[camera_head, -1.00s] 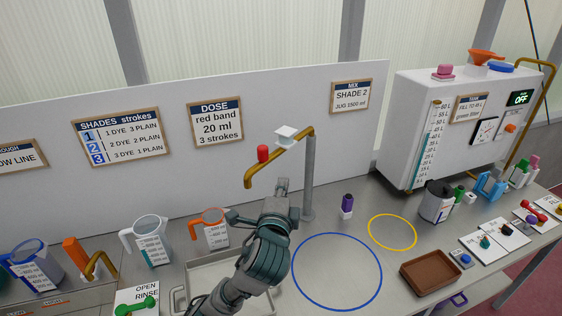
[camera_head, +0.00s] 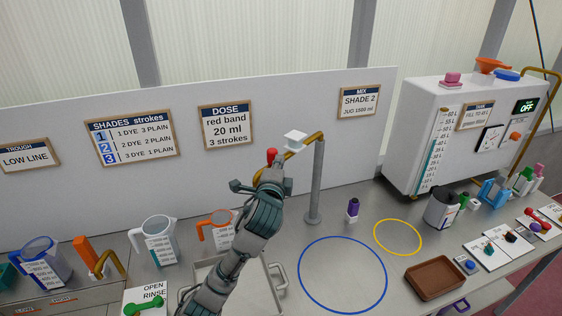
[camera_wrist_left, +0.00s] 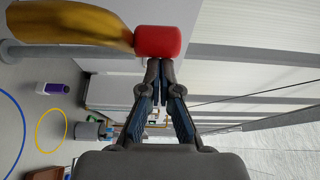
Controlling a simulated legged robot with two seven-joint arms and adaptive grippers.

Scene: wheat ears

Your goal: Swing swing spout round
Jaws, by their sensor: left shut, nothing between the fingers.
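The swing spout is a brass pipe (camera_head: 306,142) on top of a grey upright post (camera_head: 316,185), with a white block (camera_head: 295,140) on it and a red knob (camera_head: 271,154) at its left part. In the left wrist view the brass pipe (camera_wrist_left: 75,24) runs to the red knob (camera_wrist_left: 158,41). My left gripper (camera_head: 267,171) is up at the red knob and hides the spout's lower end in the head view. In the left wrist view its shut, empty fingertips (camera_wrist_left: 160,68) are right by the knob; I cannot tell whether they touch. My right gripper is not in view.
A blue ring (camera_head: 342,274) and a yellow ring (camera_head: 397,237) mark the counter, with a purple bottle (camera_head: 352,209) behind. A metal tray (camera_head: 250,285) lies below my left arm. Jugs (camera_head: 160,240) stand left; a white tank (camera_head: 440,140) stands right.

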